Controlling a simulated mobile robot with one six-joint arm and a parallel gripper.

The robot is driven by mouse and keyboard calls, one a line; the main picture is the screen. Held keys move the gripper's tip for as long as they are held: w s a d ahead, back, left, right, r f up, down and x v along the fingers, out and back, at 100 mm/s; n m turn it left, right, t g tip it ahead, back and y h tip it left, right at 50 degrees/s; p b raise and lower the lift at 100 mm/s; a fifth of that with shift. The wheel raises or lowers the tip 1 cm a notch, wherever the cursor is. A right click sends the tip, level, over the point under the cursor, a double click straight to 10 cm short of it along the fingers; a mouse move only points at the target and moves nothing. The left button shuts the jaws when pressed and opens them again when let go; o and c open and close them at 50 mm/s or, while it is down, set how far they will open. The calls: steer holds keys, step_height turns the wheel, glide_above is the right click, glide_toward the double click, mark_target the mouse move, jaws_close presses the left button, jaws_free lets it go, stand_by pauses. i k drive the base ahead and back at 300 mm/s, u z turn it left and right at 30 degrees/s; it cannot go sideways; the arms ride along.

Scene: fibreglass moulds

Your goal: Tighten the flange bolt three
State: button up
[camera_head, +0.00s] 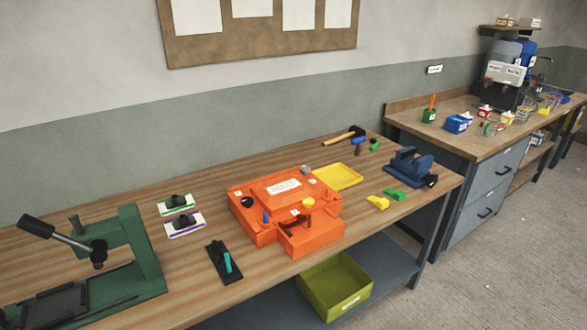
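An orange fibreglass mould (285,212) with a raised, labelled top sits on the wooden workbench in the head view. Its flange carries small fittings: a black round knob (247,202), a blue upright piece (265,217), a yellow piece (308,202) and a grey piece (305,170). Small white tags mark the flange, too small to read. I cannot tell which fitting is flange bolt three. My gripper is not in view.
A green lever press (128,250) stands at the left of the bench (190,285). A black holder with a teal handle (224,262), two sanding-block-like tools (183,222), a yellow tray (337,176), a hammer (344,136) and a blue vice (410,167) surround the mould. An olive bin (335,287) sits below.

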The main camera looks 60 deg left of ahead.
mark_target(305, 170)
steer(key=u, duration=0.05)
steer(key=k, duration=1.7)
steer(key=u, duration=1.15)
steer(key=i, duration=1)
steer(key=z, duration=0.1)
